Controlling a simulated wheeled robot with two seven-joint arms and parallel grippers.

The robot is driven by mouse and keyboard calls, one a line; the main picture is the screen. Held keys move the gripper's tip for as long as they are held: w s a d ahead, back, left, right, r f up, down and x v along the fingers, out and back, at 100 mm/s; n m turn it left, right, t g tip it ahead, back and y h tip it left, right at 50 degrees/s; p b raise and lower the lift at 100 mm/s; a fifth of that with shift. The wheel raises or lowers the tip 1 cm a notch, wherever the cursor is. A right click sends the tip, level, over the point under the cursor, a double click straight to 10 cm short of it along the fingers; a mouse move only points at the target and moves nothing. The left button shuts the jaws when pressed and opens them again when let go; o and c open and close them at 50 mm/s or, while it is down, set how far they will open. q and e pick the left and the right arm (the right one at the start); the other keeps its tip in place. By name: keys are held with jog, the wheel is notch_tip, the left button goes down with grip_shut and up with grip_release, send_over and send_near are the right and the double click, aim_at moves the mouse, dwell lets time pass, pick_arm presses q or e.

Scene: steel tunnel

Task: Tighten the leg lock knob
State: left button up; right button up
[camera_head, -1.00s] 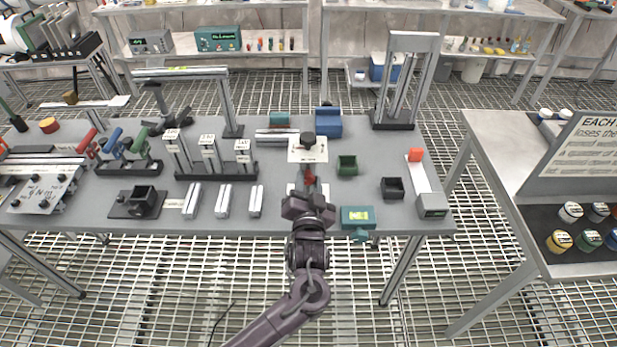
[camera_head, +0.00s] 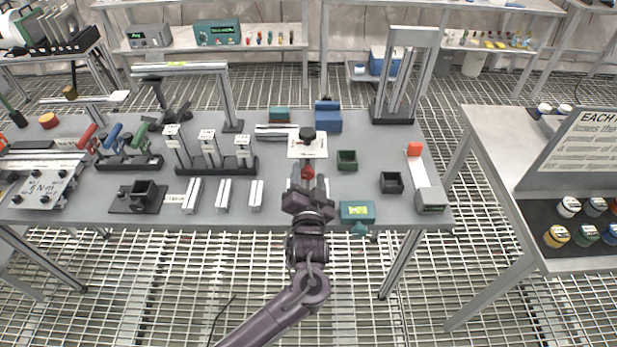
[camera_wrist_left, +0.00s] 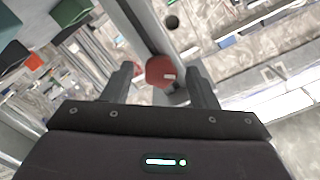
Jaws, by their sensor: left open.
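The red knob (camera_head: 307,172) is at the front middle of the grey table, just below a white plate (camera_head: 318,151) with a black knob (camera_head: 307,133) above it. In the left wrist view, the red knob (camera_wrist_left: 160,71) sits against a grey metal bar (camera_wrist_left: 146,27). My left gripper (camera_head: 307,184) is open at the knob, with one finger on each side. In the wrist view, the left gripper (camera_wrist_left: 161,84) shows gaps between its fingers and the knob. The knob's far side is hidden. My right gripper is not in view.
A green box (camera_head: 356,211) with a display stands close to the right of my gripper at the table's front edge. Short metal bars (camera_head: 223,193) lie to the left. A second table (camera_head: 487,135) stands at the right.

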pick_arm(q)
jog(key=shift+s, duration=0.1)
jog(key=s+b, duration=0.1)
jog(key=s, duration=0.6)
jog(key=shift+s, duration=0.3)
